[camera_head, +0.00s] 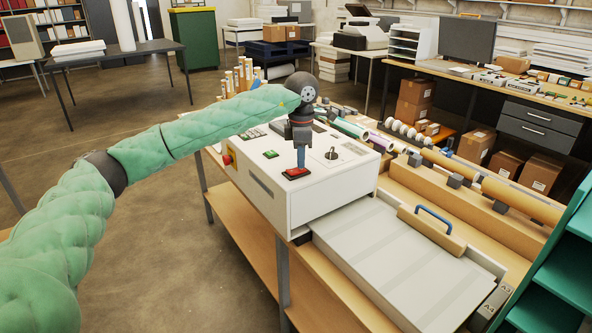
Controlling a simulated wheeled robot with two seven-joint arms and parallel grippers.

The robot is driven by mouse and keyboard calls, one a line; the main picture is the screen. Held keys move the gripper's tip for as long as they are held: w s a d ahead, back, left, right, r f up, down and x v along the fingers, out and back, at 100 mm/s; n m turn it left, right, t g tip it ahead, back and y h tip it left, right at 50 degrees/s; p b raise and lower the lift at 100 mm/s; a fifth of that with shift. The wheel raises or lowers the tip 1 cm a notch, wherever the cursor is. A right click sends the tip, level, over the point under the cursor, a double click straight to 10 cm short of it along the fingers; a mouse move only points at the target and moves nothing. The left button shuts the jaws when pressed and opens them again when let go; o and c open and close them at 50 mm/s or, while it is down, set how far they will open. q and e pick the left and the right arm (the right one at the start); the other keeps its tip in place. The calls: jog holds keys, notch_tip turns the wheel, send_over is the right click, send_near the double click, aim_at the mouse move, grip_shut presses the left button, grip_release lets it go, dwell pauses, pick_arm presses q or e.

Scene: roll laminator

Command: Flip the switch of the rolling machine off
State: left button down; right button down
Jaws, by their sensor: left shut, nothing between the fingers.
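The rolling machine (312,208) is a white box on a wooden bench. Its top carries a red switch (297,174) in a dark frame, a green button (271,154) and a black lever (333,153). My left arm comes in from the left in a green sleeve. My left gripper (301,165) points down, shut and empty, with its tips right at the red switch. Whether the tips touch the switch cannot be told, and they hide its back part. My right gripper is not in view.
A red and yellow emergency stop (228,158) is on the machine's left side. A light flat bed (390,260) with a blue-handled block (432,228) extends in front. Rolls lie behind on the right. Teal shelves (565,265) stand at the right edge.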

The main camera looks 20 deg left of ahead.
pick_arm(q)
notch_tip(320, 180, up, 6)
jog(key=shift+r+p, duration=0.25)
jog(key=shift+p, duration=0.2)
dwell(0.4)
